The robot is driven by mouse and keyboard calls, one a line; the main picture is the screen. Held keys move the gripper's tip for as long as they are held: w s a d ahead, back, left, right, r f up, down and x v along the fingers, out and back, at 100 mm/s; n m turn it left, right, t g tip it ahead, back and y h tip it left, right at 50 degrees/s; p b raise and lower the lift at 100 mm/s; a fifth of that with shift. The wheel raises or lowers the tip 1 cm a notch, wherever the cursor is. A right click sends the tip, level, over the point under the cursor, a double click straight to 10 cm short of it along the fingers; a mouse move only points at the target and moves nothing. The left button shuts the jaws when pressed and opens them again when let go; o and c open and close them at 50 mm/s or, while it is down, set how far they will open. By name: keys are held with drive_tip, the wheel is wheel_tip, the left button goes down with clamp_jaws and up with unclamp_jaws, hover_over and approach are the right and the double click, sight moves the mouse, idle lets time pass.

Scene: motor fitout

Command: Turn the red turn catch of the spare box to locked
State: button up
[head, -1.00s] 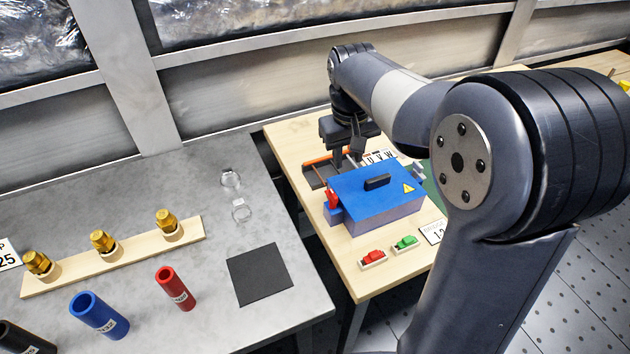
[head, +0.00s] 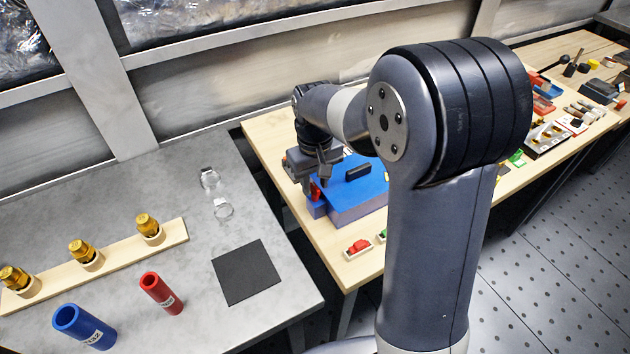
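The spare box is a blue box (head: 362,185) with a dark handle on its lid. It stands on the wooden table and is partly hidden behind my arm. Its red turn catch (head: 315,190) is on the left side, and only a small part shows. My gripper (head: 317,178) points down at that side, with its fingers right at the catch. The fingers cover much of the catch, so I cannot tell whether they touch it or grip it. The catch's exact angle is also hidden.
A red switch (head: 358,247) and a partly hidden green one (head: 381,236) lie in front of the box. The grey table (head: 190,240) at left holds brass fittings (head: 149,226), tubes, clear rings and a black mat (head: 246,272). More parts crowd the wooden table's far right.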

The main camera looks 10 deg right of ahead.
drive_tip(key=shift+f, duration=0.2)
clamp_jaws()
